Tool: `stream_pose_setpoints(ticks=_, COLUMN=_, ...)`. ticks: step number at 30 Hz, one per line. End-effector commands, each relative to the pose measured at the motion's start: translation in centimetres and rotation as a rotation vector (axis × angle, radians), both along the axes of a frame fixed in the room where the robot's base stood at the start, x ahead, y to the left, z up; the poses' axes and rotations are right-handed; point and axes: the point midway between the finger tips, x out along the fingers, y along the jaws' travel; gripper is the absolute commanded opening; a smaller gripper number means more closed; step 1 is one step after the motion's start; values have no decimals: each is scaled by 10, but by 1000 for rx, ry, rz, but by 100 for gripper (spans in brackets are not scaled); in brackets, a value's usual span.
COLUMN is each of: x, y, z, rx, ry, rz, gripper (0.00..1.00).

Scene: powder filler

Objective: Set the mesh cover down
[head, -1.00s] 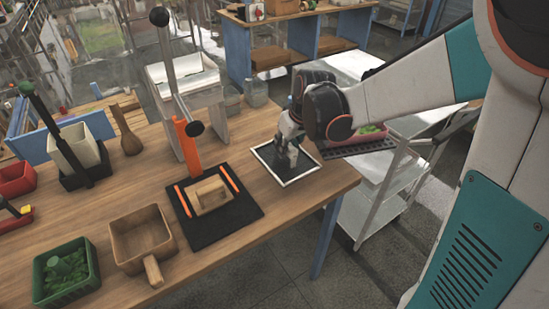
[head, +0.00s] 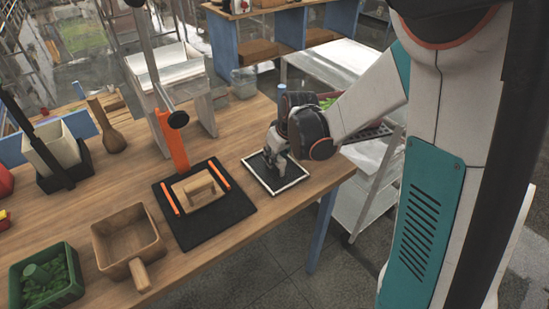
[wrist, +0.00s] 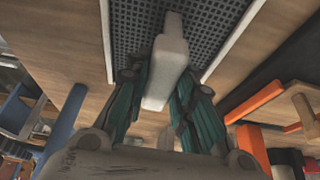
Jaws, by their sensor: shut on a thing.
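The mesh cover (head: 293,182) is a dark mesh panel with a white frame and an upright handle. It is at the right end of the wooden table, level and at or very close to the tabletop; I cannot tell whether it touches. My gripper (head: 275,158) is above its middle, shut on the handle. In the wrist view the mesh (wrist: 215,35) fills the top middle, and the pale handle (wrist: 168,65) stands between the green fingers of my gripper (wrist: 160,88). The fingers partly hide the cover.
A black mat (head: 222,221) with a wooden block (head: 199,192) and orange bars lies left of the cover. An orange stand with a lever (head: 172,140) rises behind it. A wooden scoop box (head: 128,240) and green bin (head: 45,278) are further left. A metal cart (head: 365,200) stands beyond the table's right edge.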

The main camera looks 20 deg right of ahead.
Motion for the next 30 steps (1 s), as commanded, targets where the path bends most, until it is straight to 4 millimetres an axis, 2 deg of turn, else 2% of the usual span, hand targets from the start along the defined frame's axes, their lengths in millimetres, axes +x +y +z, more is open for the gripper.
stream_pose_setpoints(ticks=10, x=0, y=0, z=-4, rx=0, ry=0, rz=0, gripper=0)
stream_pose_setpoints(ticks=11, x=0, y=0, z=-3, rx=0, ry=0, rz=0, gripper=29)
stream_pose_setpoints(ticks=12, x=0, y=0, z=-2, rx=0, ry=0, rz=0, gripper=38)
stream_pose_setpoints(ticks=13, x=0, y=0, z=-2, rx=0, ry=0, rz=0, gripper=43)
stream_pose_setpoints(ticks=24, x=0, y=0, z=0, rx=0, ry=0, rz=0, gripper=43)
stream_pose_setpoints(ticks=26, x=-1, y=0, z=4, rx=0, ry=0, rz=0, gripper=43)
stream_pose_setpoints(ticks=30, x=-8, y=-3, z=24, rx=0, ry=0, rz=-1, gripper=43)
